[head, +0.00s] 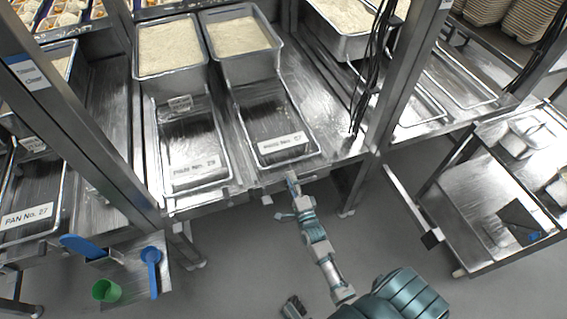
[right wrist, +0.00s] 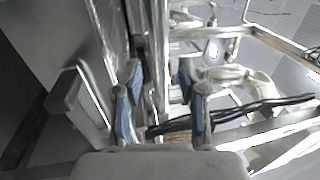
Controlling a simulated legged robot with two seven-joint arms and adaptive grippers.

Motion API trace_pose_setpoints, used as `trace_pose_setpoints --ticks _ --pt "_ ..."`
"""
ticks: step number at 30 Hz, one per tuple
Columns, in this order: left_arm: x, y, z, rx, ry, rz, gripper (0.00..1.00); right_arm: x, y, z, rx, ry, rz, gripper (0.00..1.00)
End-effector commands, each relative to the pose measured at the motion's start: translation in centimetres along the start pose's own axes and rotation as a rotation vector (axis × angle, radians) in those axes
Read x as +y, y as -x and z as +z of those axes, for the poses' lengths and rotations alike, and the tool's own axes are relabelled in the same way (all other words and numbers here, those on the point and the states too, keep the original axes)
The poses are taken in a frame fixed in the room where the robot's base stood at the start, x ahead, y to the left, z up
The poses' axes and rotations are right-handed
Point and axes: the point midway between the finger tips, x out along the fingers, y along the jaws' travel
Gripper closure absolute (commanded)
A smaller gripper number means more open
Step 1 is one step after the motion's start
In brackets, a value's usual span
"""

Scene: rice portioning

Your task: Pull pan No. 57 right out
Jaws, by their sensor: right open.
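Pan No. 57 (head: 262,118) is a shallow metal pan on the steel shelf, with a white label at its front; the print is blurred but seems to end in 57. My right gripper (head: 291,181) is just in front of the pan's front end, at the shelf edge. In the right wrist view its two blue-padded fingers (right wrist: 160,105) stand apart, with a metal edge showing beyond the gap. I see nothing held between them. Whether a finger touches the pan I cannot tell. My left gripper cannot be made out.
A similar labelled pan (head: 189,140) lies close on the left. Rice-filled pans (head: 279,66) stand behind. A steel post (head: 400,75) and black cables (head: 366,75) are on the right. A cart (head: 460,190) stands at right; a blue scoop (head: 151,262) and green cup (head: 106,291) are lower left.

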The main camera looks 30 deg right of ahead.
Motion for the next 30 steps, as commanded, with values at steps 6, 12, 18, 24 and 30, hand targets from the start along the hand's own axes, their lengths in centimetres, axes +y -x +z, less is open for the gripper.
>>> trace_pose_setpoints --ticks 6,12,18,24,30 --pt "0.0 -0.7 -1.6 0.092 -0.002 0.008 0.6 -0.1 -4.5 0.3 -0.001 0.005 -0.002 0.59" --pt "0.1 -0.9 -2.8 0.151 -0.002 0.013 0.6 -0.1 -6.6 0.4 -0.001 0.006 -0.001 0.59" --pt "0.3 -0.8 -3.1 0.165 -0.003 0.012 0.6 -0.1 -7.1 0.2 -0.001 0.003 0.001 0.59" --pt "0.3 -0.9 -3.2 0.163 -0.003 0.012 0.6 0.0 -7.1 0.1 -0.001 0.002 0.001 0.72" --pt "0.3 -0.9 -3.1 0.162 -0.002 0.013 0.6 0.0 -7.1 0.2 -0.001 0.003 0.002 1.0"
